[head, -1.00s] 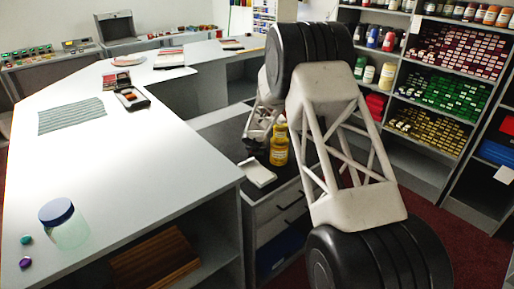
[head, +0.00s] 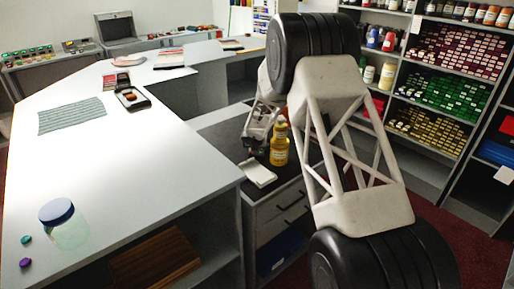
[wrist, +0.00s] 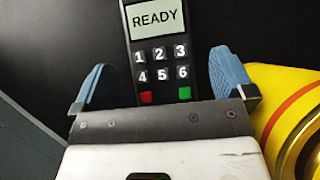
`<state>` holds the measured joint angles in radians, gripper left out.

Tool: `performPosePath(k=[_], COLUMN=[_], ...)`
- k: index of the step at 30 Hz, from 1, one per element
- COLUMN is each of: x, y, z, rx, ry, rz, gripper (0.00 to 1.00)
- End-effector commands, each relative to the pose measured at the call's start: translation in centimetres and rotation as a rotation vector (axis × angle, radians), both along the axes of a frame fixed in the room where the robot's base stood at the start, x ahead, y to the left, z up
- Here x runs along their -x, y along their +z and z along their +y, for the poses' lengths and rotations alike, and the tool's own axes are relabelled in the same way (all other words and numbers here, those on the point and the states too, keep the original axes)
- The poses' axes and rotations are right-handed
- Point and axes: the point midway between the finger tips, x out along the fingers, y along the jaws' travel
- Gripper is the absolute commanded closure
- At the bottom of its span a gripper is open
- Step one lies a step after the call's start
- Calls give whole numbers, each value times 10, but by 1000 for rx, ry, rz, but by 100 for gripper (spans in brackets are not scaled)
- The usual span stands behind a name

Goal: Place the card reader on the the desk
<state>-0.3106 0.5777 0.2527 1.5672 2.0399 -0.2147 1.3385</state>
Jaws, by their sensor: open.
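The card reader (wrist: 157,55) is a dark handset with a "READY" screen and number keys. In the wrist view it lies on a dark surface between the blue fingertips of my gripper (wrist: 162,80), with a gap on each side. My gripper is open and not closed on it. The white desk (head: 140,160) stretches along the left.
The yellow bottle (head: 279,150) stands close to my gripper; it also shows at the right of the wrist view (wrist: 290,105). A white tray (head: 258,173) lies on the cabinet's front edge. The desk holds a lidded jar (head: 66,228) and a striped cloth (head: 72,115); its middle is clear.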

Motion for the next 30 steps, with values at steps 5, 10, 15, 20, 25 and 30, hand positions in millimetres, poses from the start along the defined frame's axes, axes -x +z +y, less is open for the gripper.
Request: performPosePath(k=[5,10,15,20,25,30], x=[15,29,43,53,59,60], y=[19,38,56,68,75,76], z=[0,1,1,1,0,0], rx=[-1,0,-1,-1,-1,-1], ry=[-2,0,0,0,0,-1], rz=[-1,-1,-1,-1,-1,0], gripper=[0,0,0,0,0,0])
